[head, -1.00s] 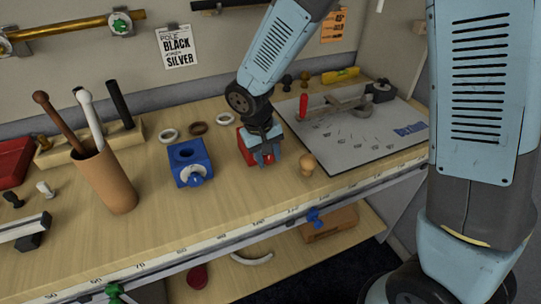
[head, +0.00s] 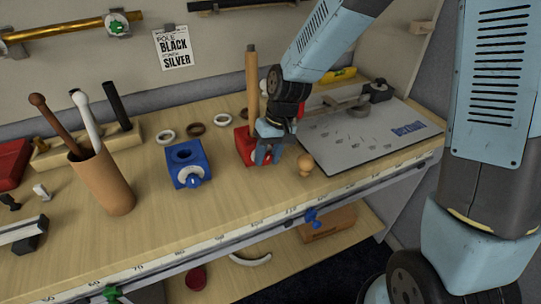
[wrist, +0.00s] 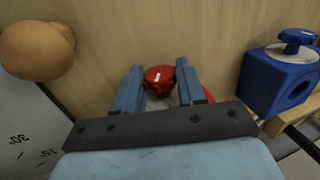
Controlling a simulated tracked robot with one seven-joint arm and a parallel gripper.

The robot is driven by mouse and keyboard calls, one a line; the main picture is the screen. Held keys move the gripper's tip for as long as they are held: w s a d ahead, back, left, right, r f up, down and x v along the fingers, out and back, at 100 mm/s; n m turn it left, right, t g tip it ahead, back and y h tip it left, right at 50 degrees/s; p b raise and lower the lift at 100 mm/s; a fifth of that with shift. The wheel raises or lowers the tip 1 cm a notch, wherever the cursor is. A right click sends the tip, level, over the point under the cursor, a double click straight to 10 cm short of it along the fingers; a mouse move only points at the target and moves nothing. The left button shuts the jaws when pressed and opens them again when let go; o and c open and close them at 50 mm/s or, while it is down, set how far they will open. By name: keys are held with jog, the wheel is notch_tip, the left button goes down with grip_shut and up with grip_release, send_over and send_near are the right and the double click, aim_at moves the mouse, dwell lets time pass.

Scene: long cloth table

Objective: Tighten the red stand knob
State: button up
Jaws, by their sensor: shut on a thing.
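The red stand (head: 241,146) sits on the bench with a light wooden pole (head: 252,80) rising upright at it. Its red knob is at the front, mostly covered by my gripper (head: 268,153) in the head view. The wrist view shows the red knob (wrist: 158,77) between the two fingertips of my gripper (wrist: 157,85), with a small white mark on its top. The fingers are shut on the knob from both sides. The pole's lower end in the stand is partly hidden by my arm.
A blue stand (head: 188,160) with an empty hole and blue knob is to the left. A wooden knob piece (head: 305,164) stands close on the right, beside a printed board (head: 355,135). Rings lie behind. A cup (head: 103,180) with rods stands further left.

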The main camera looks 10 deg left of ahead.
jog(key=shift+w+d+f+g+y, duration=0.1)
jog(key=shift+w+d+g+y, duration=0.1)
jog(key=shift+g+y, duration=0.5)
jog(key=shift+w+d+f+g+y, duration=0.15)
jog(key=shift+g+y, duration=0.15)
jog(key=shift+y, duration=0.8)
jog(key=shift+w+d+f+g+y, duration=0.1)
jog(key=shift+w+d+g+y, duration=0.1)
jog(key=shift+g+y, duration=0.5)
jog(key=shift+d+f+g+y, duration=0.15)
jog(key=shift+g+y, duration=0.4)
jog(key=shift+y, duration=0.55)
jog(key=shift+d+f+g+y, duration=0.1)
jog(key=shift+f+g+y, duration=0.15)
jog(key=shift+g+y, duration=0.6)
jog(key=shift+a+y, duration=0.1)
jog(key=shift+y, duration=0.45)
jog(key=shift+s, duration=0.1)
jog(key=o, duration=1.1)
jog(key=shift+c, duration=0.2)
jog(key=shift+r, duration=0.1)
jog(key=shift+w+d+r, duration=0.1)
jog(key=shift+w+d, duration=0.2)
jog(key=shift+d, duration=0.05)
jog(key=v, duration=1.2)
jog(key=shift+w+d+r, duration=0.1)
jog(key=shift+d+r, duration=0.05)
jog(key=shift+d, duration=0.2)
